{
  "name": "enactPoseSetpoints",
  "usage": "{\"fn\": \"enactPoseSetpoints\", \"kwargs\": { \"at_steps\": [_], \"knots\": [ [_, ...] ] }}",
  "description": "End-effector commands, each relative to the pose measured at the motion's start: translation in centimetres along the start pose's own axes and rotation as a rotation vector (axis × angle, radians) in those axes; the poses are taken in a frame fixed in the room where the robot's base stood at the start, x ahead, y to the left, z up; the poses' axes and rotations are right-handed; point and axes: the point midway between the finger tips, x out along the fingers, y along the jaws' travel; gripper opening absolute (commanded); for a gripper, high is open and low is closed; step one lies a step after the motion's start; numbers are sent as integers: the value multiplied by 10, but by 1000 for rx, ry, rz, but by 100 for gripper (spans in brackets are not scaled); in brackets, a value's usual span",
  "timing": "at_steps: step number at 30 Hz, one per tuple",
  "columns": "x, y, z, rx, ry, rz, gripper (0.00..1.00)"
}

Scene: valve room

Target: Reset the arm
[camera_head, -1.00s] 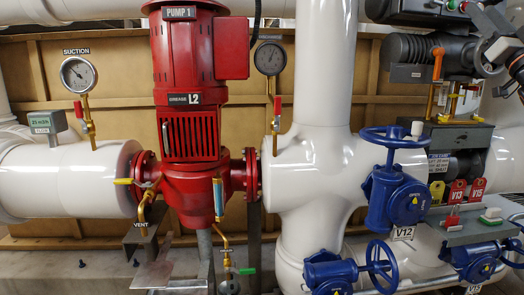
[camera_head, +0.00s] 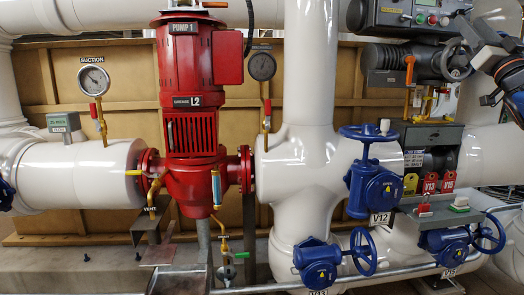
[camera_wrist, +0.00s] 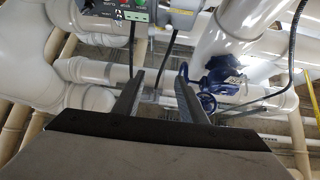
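My gripper (camera_wrist: 161,76) shows in the wrist view with its two dark fingers apart and nothing between them. It points toward white pipes and a blue valve (camera_wrist: 222,75), which lies beyond the right finger. In the head view my arm reaches in from the right edge, in front of the pipes at the upper right. The gripper's fingers are hard to make out there. My arm is bent, and no held object shows.
The red pump (camera_head: 192,110) stands left of centre between white pipes. Blue handwheel valves (camera_head: 375,185) project at the right. A grey shelf (camera_head: 440,222) holds small items. A control box (camera_head: 420,18) is at the upper right. Bare floor shows at the lower left.

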Motion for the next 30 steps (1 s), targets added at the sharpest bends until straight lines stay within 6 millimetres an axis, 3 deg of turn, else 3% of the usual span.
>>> {"fn": "enactPoseSetpoints", "kwargs": {
  "at_steps": [11,17,23,30],
  "knots": [
    [-19,-12,44,1,-119,163,38],
    [-55,-29,95,3,-284,294,38],
    [-129,-63,167,3,-564,405,38],
    [-245,-118,241,-4,-944,430,38]
  ]
}}
